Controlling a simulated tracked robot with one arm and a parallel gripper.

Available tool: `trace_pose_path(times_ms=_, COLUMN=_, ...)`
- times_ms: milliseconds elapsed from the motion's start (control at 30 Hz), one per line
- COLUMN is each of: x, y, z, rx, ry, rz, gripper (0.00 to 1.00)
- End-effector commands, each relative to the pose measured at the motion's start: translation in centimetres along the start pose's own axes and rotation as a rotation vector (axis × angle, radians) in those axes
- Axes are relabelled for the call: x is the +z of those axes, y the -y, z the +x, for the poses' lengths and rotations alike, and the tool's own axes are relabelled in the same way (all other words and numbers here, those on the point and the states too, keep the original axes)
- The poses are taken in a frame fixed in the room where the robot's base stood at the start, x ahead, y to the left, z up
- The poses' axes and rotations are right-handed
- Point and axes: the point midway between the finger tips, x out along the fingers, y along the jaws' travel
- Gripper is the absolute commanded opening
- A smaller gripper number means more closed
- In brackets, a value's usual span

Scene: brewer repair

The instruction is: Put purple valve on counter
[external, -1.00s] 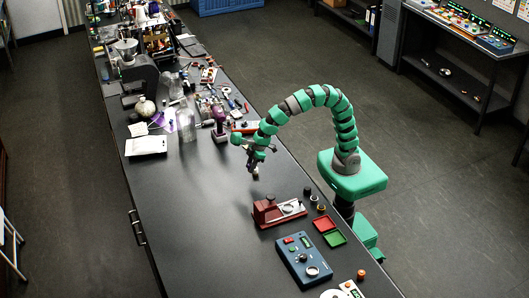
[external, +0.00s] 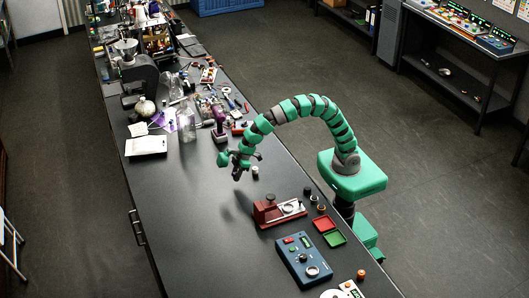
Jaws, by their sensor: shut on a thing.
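My gripper (external: 238,174) hangs at the end of the green segmented arm, pointing down over the black counter (external: 190,225). It is shut on a small dark thing between its fingertips. The thing is too small and dark to tell its colour or whether it is the purple valve. The gripper is low, and I cannot tell whether the held thing touches the counter. A small pale round piece (external: 255,170) is just right of the gripper. No purple valve can be made out clearly elsewhere.
A red fixture (external: 265,211) stands to the lower right, with red and green trays (external: 324,225) beside it and a blue control box (external: 303,260) in front. The counter to the left is clear.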

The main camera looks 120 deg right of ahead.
Motion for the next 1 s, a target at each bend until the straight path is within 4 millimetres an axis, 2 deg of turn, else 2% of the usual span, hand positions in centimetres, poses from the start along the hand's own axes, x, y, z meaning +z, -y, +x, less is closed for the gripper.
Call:
trace_pose_path(times_ms=100, x=-1.7, y=-0.1, z=1.0, rx=0.001, ry=-0.002, rz=0.0, gripper=0.0)
trace_pose_path(times_ms=433, x=-5.7, y=-0.3, z=3.0, rx=0.001, ry=-0.005, rz=-0.001, gripper=0.0)
trace_pose_path(times_ms=867, x=-7.3, y=-0.3, z=3.8, rx=0.001, ry=-0.002, rz=0.0, gripper=0.0)
trace_pose_path(times_ms=1000, x=-6.6, y=-0.3, z=5.3, rx=0.001, ry=-0.001, rz=0.0, gripper=0.0)
